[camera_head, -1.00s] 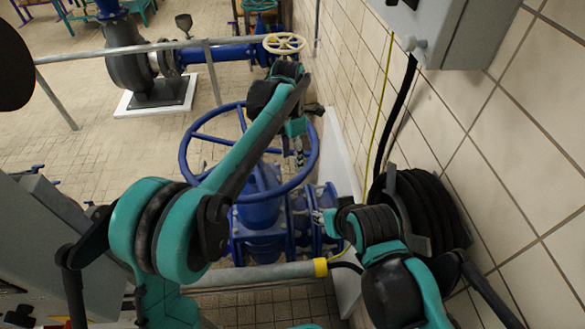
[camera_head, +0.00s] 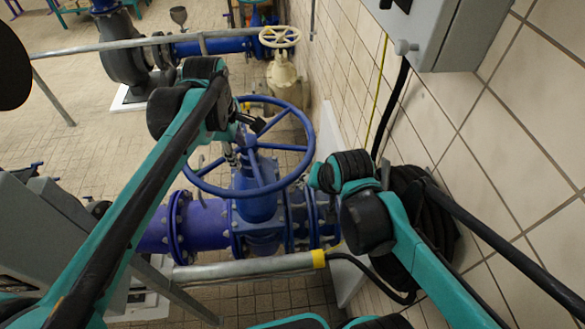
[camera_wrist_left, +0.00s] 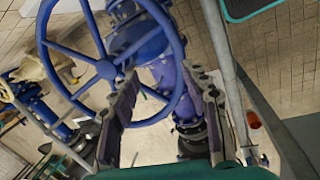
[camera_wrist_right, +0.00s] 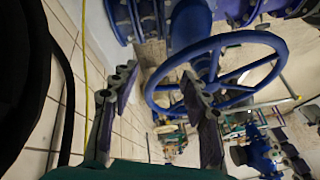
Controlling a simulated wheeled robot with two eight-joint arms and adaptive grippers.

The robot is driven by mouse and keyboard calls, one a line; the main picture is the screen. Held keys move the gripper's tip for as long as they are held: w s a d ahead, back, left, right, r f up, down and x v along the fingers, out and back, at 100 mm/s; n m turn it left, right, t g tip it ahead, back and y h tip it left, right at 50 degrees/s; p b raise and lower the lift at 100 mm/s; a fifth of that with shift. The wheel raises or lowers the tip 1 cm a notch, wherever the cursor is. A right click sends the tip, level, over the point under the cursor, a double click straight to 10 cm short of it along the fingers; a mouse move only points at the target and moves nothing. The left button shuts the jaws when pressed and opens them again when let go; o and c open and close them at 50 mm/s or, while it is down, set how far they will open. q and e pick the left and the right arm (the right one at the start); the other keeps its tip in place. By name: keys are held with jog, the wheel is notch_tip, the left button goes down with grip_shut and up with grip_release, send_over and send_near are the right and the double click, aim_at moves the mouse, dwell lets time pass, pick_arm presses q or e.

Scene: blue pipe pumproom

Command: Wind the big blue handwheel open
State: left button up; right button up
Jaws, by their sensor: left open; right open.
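The big blue handwheel (camera_head: 313,143) sits on a blue valve (camera_head: 258,205) in the middle of the head view. My left gripper (camera_head: 246,140) is open above the left part of the wheel, pointing down towards it. In the left wrist view the wheel (camera_wrist_left: 42,38) fills the left half, and its near rim passes behind the open fingers (camera_wrist_left: 163,80). My right gripper is mostly hidden by its own arm in the head view. The right wrist view shows its open fingers (camera_wrist_right: 157,88), with the wheel's rim (camera_wrist_right: 215,42) beyond them. Contact with the rim cannot be made out.
A tiled wall with a grey cabinet (camera_head: 455,35) and coiled black hose (camera_head: 425,215) borders the right. A grey rail (camera_head: 240,267) with a yellow band crosses in front of the valve. A cream handwheel (camera_head: 280,36) stands behind.

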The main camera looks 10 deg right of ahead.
jog(key=w+m+g+p, duration=0.1)
jog(key=w+m+p, duration=0.1)
jog(key=w+m, duration=0.3)
jog(key=m+g+p, duration=0.1)
jog(key=m+p, duration=0.1)
jog(key=m, duration=0.2)
send_over(293, 175)
jog(key=s, duration=0.2)
notch_tip(293, 175, down, 5)
pick_arm(q)
jog(key=s+a+f+m+t, duration=0.1)
jog(key=s+a+m+t, duration=0.1)
jog(key=s+a+m, duration=0.5)
jog(key=s+a+f+m+t+y+b, duration=0.1)
jog(key=s+a+f+m+t, duration=0.1)
jog(key=s+a+m, duration=0.5)
jog(key=s+a+t, duration=0.1)
jog(key=s+a, duration=0.1)
jog(key=shift+a+f, duration=0.2)
jog(key=shift+a, duration=0.1)
pick_arm(e)
jog(key=shift+y, duration=0.4)
jog(key=x, duration=0.7)
jog(key=shift+s+d+f, duration=0.2)
jog(key=shift+s+d, duration=0.05)
jog(key=shift+d, duration=0.1)
grip_shut()
